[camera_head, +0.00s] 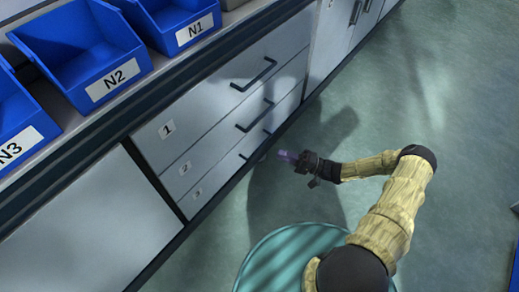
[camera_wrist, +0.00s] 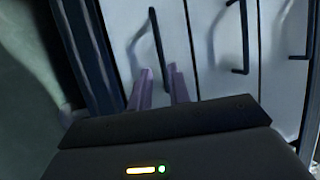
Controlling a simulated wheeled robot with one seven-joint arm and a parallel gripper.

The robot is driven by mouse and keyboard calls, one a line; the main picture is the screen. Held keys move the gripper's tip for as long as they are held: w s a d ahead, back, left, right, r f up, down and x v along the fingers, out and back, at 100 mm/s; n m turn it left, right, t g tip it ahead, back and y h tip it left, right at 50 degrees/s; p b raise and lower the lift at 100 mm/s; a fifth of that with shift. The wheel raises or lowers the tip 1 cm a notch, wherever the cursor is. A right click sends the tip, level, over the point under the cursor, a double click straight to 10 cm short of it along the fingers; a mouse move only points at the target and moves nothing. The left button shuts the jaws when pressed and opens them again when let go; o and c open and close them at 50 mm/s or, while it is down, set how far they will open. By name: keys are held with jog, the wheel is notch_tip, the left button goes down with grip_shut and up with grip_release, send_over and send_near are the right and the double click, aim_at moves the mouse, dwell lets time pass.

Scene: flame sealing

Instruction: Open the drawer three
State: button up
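Drawer three (camera_head: 217,182), the bottom front marked "3", is shut flush in the grey cabinet. Its dark bar handle (camera_head: 254,146) sits near the drawer's middle. In the wrist view this handle (camera_wrist: 154,28) is the leftmost of the handles, closest to the dark base strip. My gripper (camera_head: 282,155) is low in front of the cabinet, just right of drawer three's handle. In the wrist view my gripper (camera_wrist: 159,76) has its two purple fingers apart with nothing held. The handle's near end shows between and beyond the fingertips; contact cannot be told.
Drawer one (camera_head: 210,107) and drawer two (camera_head: 215,147) above are shut, with similar handles. Blue bins (camera_head: 75,60) labelled N1, N2 and N3 stand on the counter.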

aim_at(260, 147)
jog(key=b+x, duration=0.3)
jog(key=x, duration=0.6)
jog(key=shift+a, duration=0.35)
grip_shut()
